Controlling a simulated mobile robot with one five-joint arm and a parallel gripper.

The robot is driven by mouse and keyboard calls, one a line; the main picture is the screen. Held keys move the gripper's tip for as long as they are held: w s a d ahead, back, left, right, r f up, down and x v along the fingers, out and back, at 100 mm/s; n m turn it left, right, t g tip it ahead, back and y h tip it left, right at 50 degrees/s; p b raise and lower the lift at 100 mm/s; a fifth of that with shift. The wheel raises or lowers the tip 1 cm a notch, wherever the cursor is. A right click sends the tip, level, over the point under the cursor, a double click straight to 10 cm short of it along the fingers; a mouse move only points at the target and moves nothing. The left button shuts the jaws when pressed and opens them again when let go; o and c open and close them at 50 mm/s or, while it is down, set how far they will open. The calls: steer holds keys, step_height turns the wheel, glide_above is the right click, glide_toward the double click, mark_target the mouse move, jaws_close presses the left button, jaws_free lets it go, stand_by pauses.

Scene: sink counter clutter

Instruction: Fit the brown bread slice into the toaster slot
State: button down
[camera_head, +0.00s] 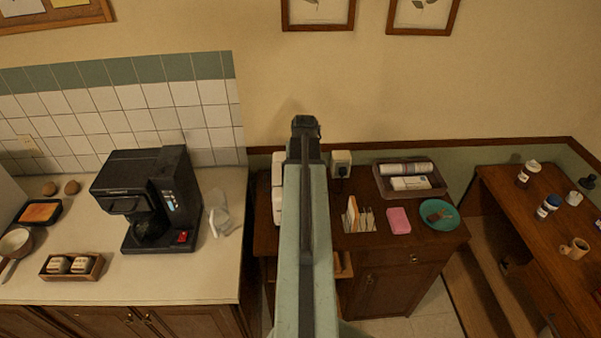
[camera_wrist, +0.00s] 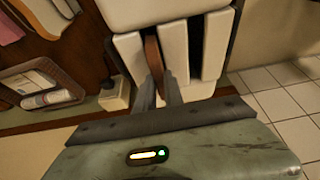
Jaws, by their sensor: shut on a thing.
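The white toaster (camera_wrist: 214,45) is in the upper middle of the wrist view, with two long dark slots. My gripper (camera_wrist: 158,90) is shut on the brown bread slice (camera_wrist: 152,52), which is seen edge-on between the fingertips. The slice lines up with the left slot, between two white walls, and the right slot (camera_wrist: 196,42) is empty. How deep the slice sits is hidden. In the head view my gripper (camera_head: 305,124) is at the far end of my raised arm. The toaster (camera_head: 277,190) shows partly behind the arm there, and the slice is hidden.
Right of my arm, the wooden cabinet holds a letter rack (camera_head: 358,216), a pink sponge (camera_head: 399,220), a teal plate (camera_head: 439,215) and a tray (camera_head: 434,190). A black coffee maker (camera_head: 150,200) stands on the left counter.

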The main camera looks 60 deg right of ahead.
steer(key=shift+f, duration=0.35)
steer(key=c, duration=1.5)
jaws_free()
steer(key=shift+o, duration=0.2)
steer(key=shift+s, duration=0.1)
steer(key=p+v, duration=1.1)
steer(key=v, duration=0.1)
steer(key=shift+r+p, duration=0.25)
steer(key=shift+p, duration=0.05)
steer(key=shift+d, duration=0.1)
